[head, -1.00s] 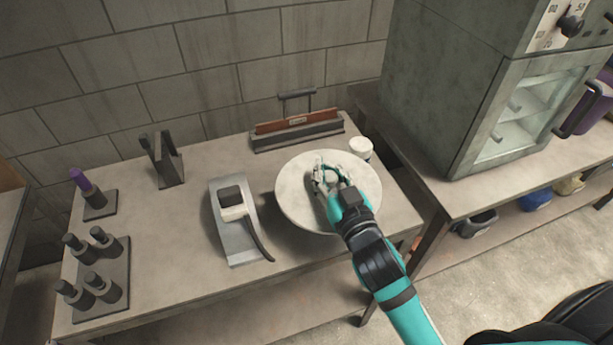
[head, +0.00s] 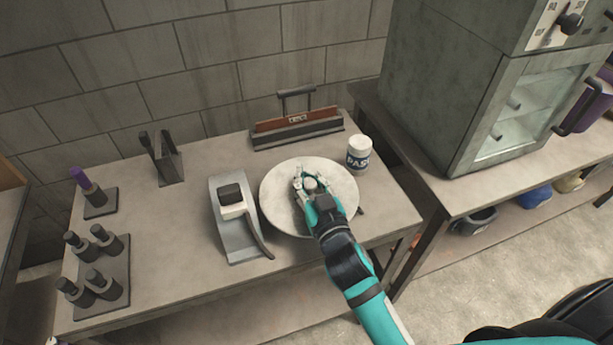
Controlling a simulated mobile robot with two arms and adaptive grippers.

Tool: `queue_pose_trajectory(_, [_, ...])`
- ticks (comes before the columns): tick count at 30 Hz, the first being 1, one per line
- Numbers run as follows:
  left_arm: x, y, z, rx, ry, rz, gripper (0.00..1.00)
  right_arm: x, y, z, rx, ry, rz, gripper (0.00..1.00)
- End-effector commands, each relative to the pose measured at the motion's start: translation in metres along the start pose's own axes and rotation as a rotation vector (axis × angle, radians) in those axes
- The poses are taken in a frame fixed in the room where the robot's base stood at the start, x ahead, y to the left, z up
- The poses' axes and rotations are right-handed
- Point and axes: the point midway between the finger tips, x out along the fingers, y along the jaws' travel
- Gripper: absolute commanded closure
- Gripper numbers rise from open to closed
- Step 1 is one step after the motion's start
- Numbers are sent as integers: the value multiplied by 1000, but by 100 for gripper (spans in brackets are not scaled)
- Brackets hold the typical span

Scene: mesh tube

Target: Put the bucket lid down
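The bucket lid (head: 335,172) is a round, pale grey disc with a small knob in its middle. It is over the right part of the workbench (head: 185,270), right of the metal tray. My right gripper (head: 311,184) comes down from above with its fingers around the knob, shut on it. The lid looks about level. I cannot tell whether its underside touches the bench. What is under the lid is hidden. My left gripper is not in view.
A white jar (head: 359,153) with a dark label stands just behind the lid's right edge. The metal tray (head: 244,247) with a black-and-white brush-like tool (head: 233,202) is close on the left. A long holder (head: 297,130) stands behind. Dark bottles (head: 103,286) stand far left.

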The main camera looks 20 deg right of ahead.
Motion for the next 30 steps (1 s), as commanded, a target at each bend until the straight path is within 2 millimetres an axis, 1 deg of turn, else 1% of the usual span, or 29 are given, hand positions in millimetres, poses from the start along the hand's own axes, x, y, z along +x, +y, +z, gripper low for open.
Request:
queue_pose_trajectory(1, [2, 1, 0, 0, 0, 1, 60, 0, 0, 3, 1, 0, 0, 100])
queue_pose_trajectory(9, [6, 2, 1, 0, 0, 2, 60, 0, 0, 9, 1, 0, 0, 100])
queue_pose_trajectory(15, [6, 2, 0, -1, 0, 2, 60, 0, 0, 9, 1, 0, 0, 72])
queue_pose_trajectory(17, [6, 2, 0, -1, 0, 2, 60, 0, 0, 9, 1, 0, 0, 65])
queue_pose_trajectory(18, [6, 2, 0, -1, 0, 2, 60, 0, 0, 9, 1, 0, 0, 63])
queue_pose_trajectory(26, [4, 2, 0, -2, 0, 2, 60, 0, 0, 6, 0, 0, 0, 63])
queue_pose_trajectory(29, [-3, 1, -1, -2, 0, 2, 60, 0, 0, -4, -1, 1, 0, 63])
queue_pose_trajectory(30, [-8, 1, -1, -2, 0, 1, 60, 0, 0, -11, -1, 2, 0, 63])
